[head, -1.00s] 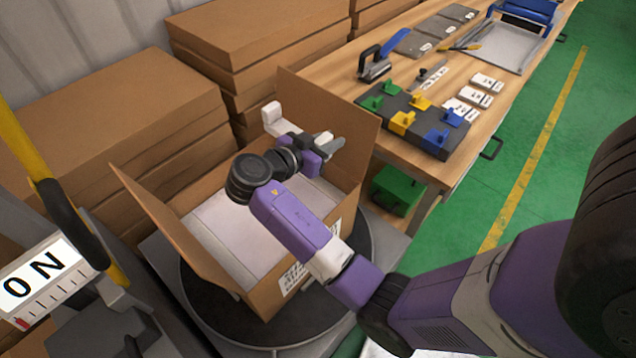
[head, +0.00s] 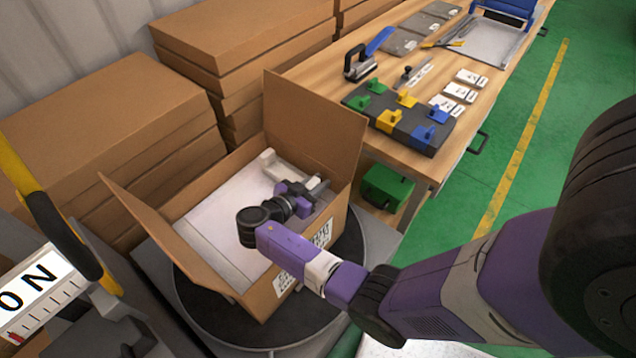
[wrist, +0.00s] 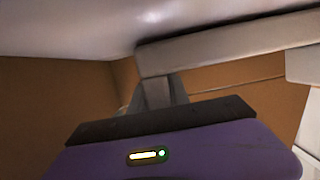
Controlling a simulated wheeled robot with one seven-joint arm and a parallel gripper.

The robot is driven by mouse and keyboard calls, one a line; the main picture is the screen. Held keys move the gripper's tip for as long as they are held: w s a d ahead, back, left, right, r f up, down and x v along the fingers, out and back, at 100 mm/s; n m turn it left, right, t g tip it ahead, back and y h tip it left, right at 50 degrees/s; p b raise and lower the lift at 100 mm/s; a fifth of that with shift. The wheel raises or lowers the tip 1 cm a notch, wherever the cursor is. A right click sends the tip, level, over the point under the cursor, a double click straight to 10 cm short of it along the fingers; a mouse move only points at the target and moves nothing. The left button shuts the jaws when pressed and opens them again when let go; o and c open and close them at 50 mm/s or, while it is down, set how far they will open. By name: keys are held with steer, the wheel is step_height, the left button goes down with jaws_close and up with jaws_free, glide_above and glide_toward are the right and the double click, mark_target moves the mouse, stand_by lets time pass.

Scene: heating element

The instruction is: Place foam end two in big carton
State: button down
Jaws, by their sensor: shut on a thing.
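The big carton (head: 312,125) stands open on a dark turntable, its flaps spread. A large pale flat panel (head: 222,215) lies inside it. My gripper (head: 312,186) is down inside the carton near its far right wall. It is shut on a white foam end (head: 270,162), a bar with a block at its end. In the wrist view the foam end (wrist: 225,45) runs across the top right, with a grey finger against it and brown carton walls behind. The foam's underside and its contact with the panel or carton floor are hidden.
Stacks of flat brown cartons (head: 110,125) stand behind and to the left. A wooden workbench (head: 330,85) with coloured blocks, cards and tools is at the right. A green box (head: 387,187) sits below it. A yellow handle (head: 22,170) is at the left. Green floor is clear.

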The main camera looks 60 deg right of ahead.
steer(key=shift+f, duration=0.3)
steer(key=c, duration=1.2)
jaws_free()
steer(key=shift+c, duration=0.2)
steer(key=shift+r, duration=0.15)
steer(key=shift+r, duration=0.15)
steer(key=b+v, duration=0.1)
steer(key=v, duration=0.5)
steer(key=shift+w+a+b, duration=0.1)
steer(key=shift+a+b, duration=0.1)
steer(key=shift+b, duration=0.2)
steer(key=shift+w+a+r, duration=0.1)
steer(key=shift+a+r, duration=0.05)
steer(key=shift+a, duration=0.35)
